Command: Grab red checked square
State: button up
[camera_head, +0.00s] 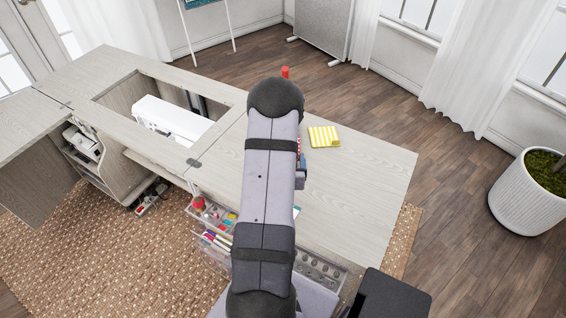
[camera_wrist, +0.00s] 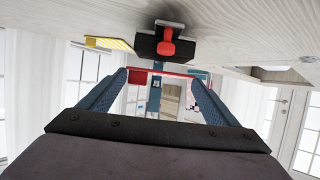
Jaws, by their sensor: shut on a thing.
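My gripper (camera_wrist: 166,73) shows in the wrist view with its two blue fingers apart, and a thin red strip spans between their tips. The strip looks like the red checked square (camera_wrist: 150,71) seen edge-on; its checks are too small to make out. In the head view my arm covers most of the gripper. Only a blue finger part and a small red bit (camera_head: 299,147) show at the arm's right side, above the table. I cannot tell whether the square touches the table.
A yellow-and-white striped square (camera_head: 324,137) lies on the table (camera_head: 375,165) right of my arm. A red-topped black object (camera_wrist: 160,47) stands beyond the fingers. A white sewing machine (camera_head: 172,118) sits in the cabinet opening at left. The table's right part is clear.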

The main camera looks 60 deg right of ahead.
notch_tip(320, 180, up, 8)
jog(key=shift+f, duration=0.15)
dwell(0.3)
